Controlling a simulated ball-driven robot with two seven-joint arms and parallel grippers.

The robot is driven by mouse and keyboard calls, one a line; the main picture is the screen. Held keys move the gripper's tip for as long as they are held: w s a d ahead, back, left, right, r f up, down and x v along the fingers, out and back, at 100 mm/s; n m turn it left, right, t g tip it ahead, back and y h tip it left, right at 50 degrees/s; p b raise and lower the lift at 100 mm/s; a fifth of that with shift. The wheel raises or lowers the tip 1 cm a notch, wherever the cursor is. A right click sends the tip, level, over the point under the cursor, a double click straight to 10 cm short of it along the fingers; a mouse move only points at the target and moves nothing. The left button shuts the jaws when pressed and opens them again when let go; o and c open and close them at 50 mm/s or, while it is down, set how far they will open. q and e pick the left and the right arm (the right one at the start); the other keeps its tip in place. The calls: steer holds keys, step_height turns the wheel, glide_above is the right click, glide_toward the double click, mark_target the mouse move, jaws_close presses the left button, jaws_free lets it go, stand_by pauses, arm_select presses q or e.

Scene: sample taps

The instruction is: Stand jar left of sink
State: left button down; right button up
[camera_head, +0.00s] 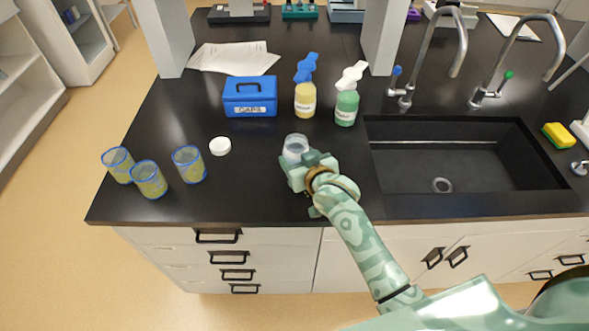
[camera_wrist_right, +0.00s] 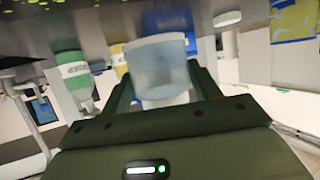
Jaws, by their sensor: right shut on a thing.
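A clear, whitish jar (camera_head: 295,147) is at the black counter left of the sink (camera_head: 440,165). My right gripper (camera_head: 296,158) is shut on the jar from the near side. In the right wrist view the jar (camera_wrist_right: 158,68) is between the two fingers of the right gripper (camera_wrist_right: 160,95). The jar looks upright. I cannot tell whether its base touches the counter, as the gripper hides its lower part. My left gripper is not in view.
A white lid (camera_head: 220,146) lies left of the jar. Several blue-rimmed beakers (camera_head: 150,179) stand further left. A blue caps box (camera_head: 250,97), a yellow bottle (camera_head: 305,100) and a green bottle (camera_head: 347,107) stand behind. Bare counter lies between jar and sink.

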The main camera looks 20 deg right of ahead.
steer(key=shift+w+a+f, duration=0.2)
steer(key=shift+w+f, duration=0.2)
steer(key=shift+f, duration=0.1)
step_height(320, 180, down, 3)
steer(key=shift+f+b, duration=0.2)
steer(key=shift+b, duration=0.6)
steer(key=shift+r, duration=0.1)
